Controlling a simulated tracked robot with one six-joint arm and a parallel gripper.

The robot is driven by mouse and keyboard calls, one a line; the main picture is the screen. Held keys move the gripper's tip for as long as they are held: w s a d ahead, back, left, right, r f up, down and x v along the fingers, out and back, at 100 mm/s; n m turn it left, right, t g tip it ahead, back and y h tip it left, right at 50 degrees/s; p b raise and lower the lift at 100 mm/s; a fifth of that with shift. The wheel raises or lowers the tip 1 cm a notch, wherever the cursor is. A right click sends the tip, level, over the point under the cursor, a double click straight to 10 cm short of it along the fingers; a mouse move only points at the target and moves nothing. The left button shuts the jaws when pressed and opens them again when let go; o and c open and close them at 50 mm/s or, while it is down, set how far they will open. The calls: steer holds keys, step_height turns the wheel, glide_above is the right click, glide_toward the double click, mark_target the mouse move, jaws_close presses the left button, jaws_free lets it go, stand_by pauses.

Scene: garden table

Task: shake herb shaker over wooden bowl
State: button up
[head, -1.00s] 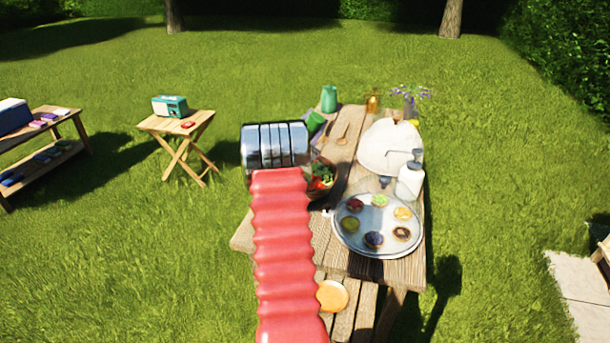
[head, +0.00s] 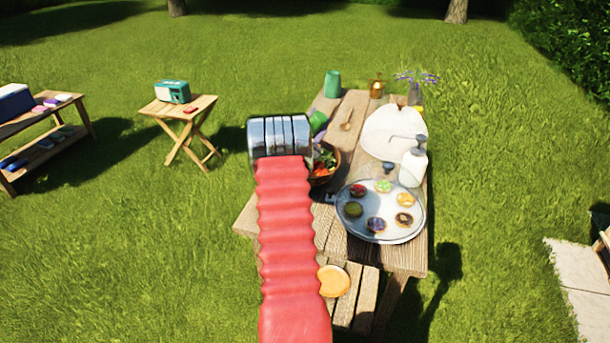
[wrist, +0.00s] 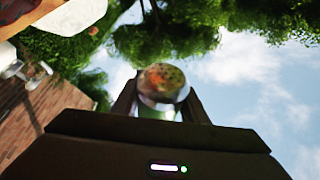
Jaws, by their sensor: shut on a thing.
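In the wrist view my gripper (wrist: 160,98) is shut on the herb shaker (wrist: 162,82). The shaker shows a shiny metal cap with dark holes and a pale greenish body between the two fingers. Its cap is towards the trees and sky in that view. In the head view the wooden bowl (head: 321,181), with red and green food in it, stands on the table just right of my arm, which partly hides it. My gripper and the shaker are hidden behind my arm there, so their height over the bowl cannot be told.
A round tray (head: 347,230) with several small items covers the table's near right. Behind it are a white dispenser (head: 414,167) and a large white form (head: 393,130). A green cup (head: 332,84) and amber bottle (head: 376,88) stand at the back.

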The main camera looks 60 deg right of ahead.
steer(key=shift+r+m+t+y, duration=0.75)
steer(key=shift+m+y, duration=0.7)
steer(key=shift+m, duration=3.1)
steer(key=shift+r+m+t+y, duration=0.45)
steer(key=shift+r+m+y, duration=0.75)
steer(key=shift+m, duration=3.3)
steer(key=shift+r+m+t+y, duration=0.6)
steer(key=shift+m+y, duration=1.05)
steer(key=shift+m, duration=2.9)
steer(key=shift+s+r+g, duration=0.15)
steer(key=shift+g, duration=0.15)
